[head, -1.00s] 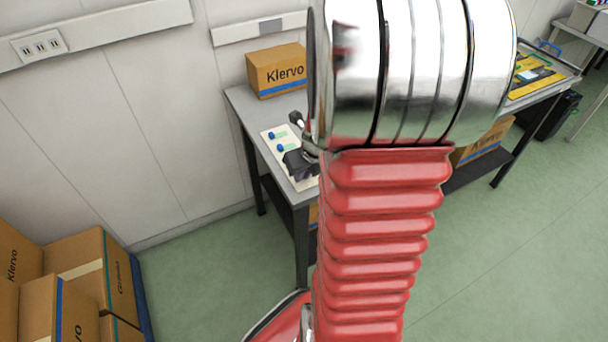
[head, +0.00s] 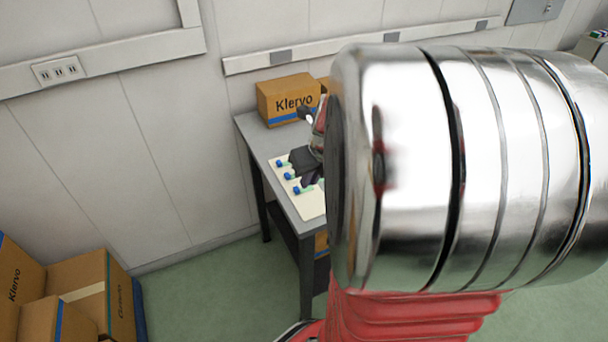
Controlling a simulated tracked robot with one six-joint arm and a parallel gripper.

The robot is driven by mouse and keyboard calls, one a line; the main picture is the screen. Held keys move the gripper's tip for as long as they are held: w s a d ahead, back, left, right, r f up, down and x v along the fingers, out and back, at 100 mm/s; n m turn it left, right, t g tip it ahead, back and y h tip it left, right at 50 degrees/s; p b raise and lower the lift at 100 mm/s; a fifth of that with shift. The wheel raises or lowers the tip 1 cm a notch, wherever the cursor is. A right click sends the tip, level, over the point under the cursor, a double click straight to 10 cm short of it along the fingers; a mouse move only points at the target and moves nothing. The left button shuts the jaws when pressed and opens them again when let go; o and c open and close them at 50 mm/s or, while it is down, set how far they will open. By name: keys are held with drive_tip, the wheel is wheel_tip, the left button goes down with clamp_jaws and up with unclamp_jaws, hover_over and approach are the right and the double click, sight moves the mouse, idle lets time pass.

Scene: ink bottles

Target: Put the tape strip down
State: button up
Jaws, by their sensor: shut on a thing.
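My gripper (head: 311,179) is small and dark in the head view, low over the cream mat (head: 311,205) on the grey table. It is shut on the tape strip, but the strip itself is too small and covered to make out. Several small blue-ended pieces with pale green parts lie on the mat, such as one at its near end (head: 297,190). Whether the gripper touches the mat or these pieces, I cannot tell. My large metal arm joint hides the right part of the table.
A Klervo cardboard box (head: 287,101) stands at the table's back. The bare grey tabletop (head: 262,140) shows along the left edge. More cardboard boxes (head: 88,290) stand on the floor at lower left. A white wall runs behind the table.

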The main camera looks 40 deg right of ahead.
idle(0.4)
drive_tip(key=w+a+f+m+g, duration=0.2)
drive_tip(key=w+a+m, duration=0.4)
drive_tip(key=a+m, duration=0.3)
drive_tip(key=w+a+f+m+g, duration=0.2)
drive_tip(key=w+a+m+g, duration=0.2)
drive_tip(key=m, duration=0.9)
drive_tip(key=w+a+f+m+g+y, duration=0.1)
drive_tip(key=w+a+f+m+g, duration=0.1)
drive_tip(key=w+a+m, duration=0.6)
drive_tip(key=a+m, duration=0.2)
drive_tip(key=a, duration=0.3)
drive_tip(key=shift+w+a+f+m+g, duration=0.3)
drive_tip(key=shift+m+g, duration=0.1)
drive_tip(key=shift+a, duration=0.1)
